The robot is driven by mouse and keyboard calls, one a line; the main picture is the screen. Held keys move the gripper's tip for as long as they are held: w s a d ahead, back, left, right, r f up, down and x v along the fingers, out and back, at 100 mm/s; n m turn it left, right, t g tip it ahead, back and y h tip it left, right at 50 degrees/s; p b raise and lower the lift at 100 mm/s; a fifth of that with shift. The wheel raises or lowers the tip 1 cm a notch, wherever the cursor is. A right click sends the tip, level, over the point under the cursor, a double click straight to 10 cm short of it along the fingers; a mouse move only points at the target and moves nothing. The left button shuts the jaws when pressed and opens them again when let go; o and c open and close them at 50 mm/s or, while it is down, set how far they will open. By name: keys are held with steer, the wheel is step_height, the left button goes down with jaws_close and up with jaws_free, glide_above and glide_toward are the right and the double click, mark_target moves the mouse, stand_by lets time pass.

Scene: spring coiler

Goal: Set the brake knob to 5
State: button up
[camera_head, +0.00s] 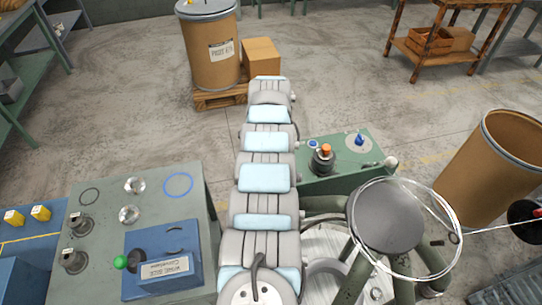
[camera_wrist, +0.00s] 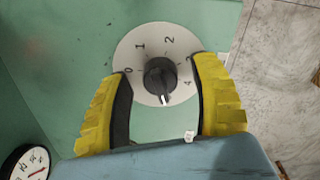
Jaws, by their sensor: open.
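The brake knob (camera_wrist: 160,78) is a round black knob on a pale round dial (camera_wrist: 127,57), set in a green panel in the wrist view. The numerals 0, 1, 2 and 4 are readable; 3 and 5 are not clearly visible. A white pointer mark on the knob points toward the bottom of the picture, slightly right, past the 4. My gripper (camera_wrist: 160,70) is open, its yellow, black-padded fingers on either side of the knob. A gap shows between each finger and the knob. I cannot make out the knob or my gripper in the head view.
A gauge (camera_wrist: 27,163) sits lower left in the wrist view. In the head view, a green cabinet (camera_head: 345,183) with controls and a round grey plate (camera_head: 386,216) with wire loops stand right of my arm. A control desk (camera_head: 92,205) stands left. Open floor lies beyond.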

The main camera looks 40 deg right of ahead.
step_height(320, 180, up, 12)
stand_by(0.6)
steer(key=shift+w, duration=0.1)
